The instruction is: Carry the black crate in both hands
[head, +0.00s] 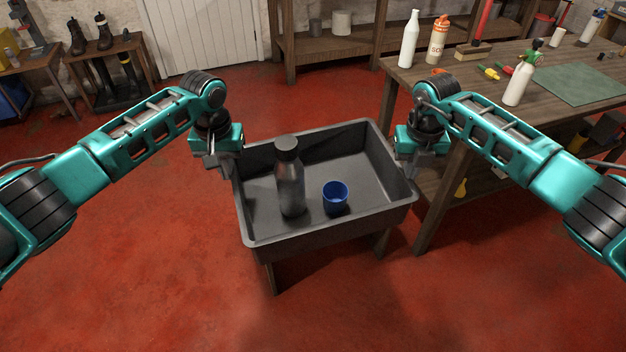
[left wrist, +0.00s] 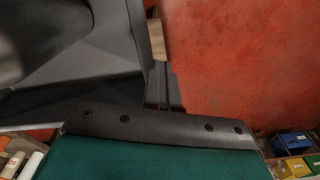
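The black crate (head: 340,231) is an open, dark grey tray in the middle of the head view, level above a small wooden-legged stand. A dark bottle (head: 290,185) stands upright inside, with a blue cup (head: 335,197) to its right. My left gripper (head: 231,171) is at the crate's left wall. In the left wrist view its fingers (left wrist: 164,88) are close together at the end of the crate wall (left wrist: 139,28), shut on it. My right gripper (head: 411,172) is at the right wall and looks shut on its rim; its fingertips are partly hidden.
A wooden workbench (head: 398,72) stands close on the right, with a white bottle (head: 409,40), a spray bottle (head: 519,82) and a green mat (head: 578,84). A shelf (head: 330,68) and a boot rack (head: 105,50) stand at the back. Red floor is clear at left and front.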

